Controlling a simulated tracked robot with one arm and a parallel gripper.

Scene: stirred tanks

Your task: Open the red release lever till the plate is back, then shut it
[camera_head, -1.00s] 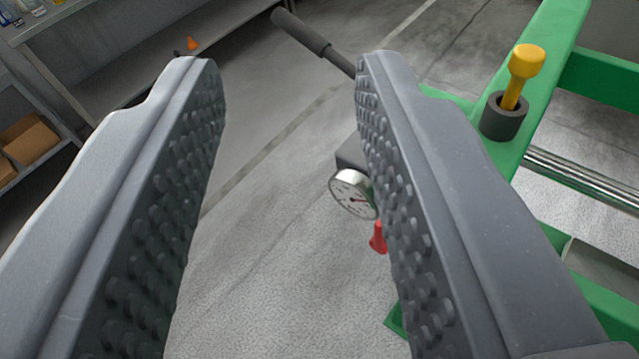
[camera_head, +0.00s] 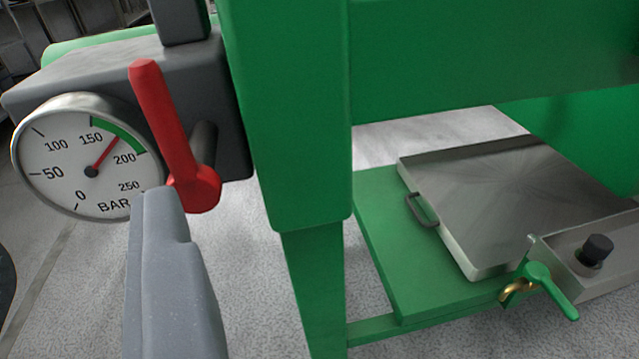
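The red release lever (camera_head: 162,120) shows at the upper left, on a short grey shaft at the side of a dark grey block (camera_head: 205,75). Its handle points up from the hub and leans a little left. One finger of my gripper (camera_head: 170,280) shows below it, its tip just under the lever's hub; I cannot tell whether they touch. Bare floor shows left of this finger, with nothing between; the other finger is not clearly visible. A flat grey metal plate (camera_head: 500,195) with a small side handle lies on a green shelf; I cannot tell whether this is the task's plate.
A round BAR gauge (camera_head: 80,160) sits left of the lever, its needle between 150 and 200. A green frame post (camera_head: 290,120) stands close to the right. A green-handled valve (camera_head: 540,285) and a black knob (camera_head: 597,249) are at the lower right.

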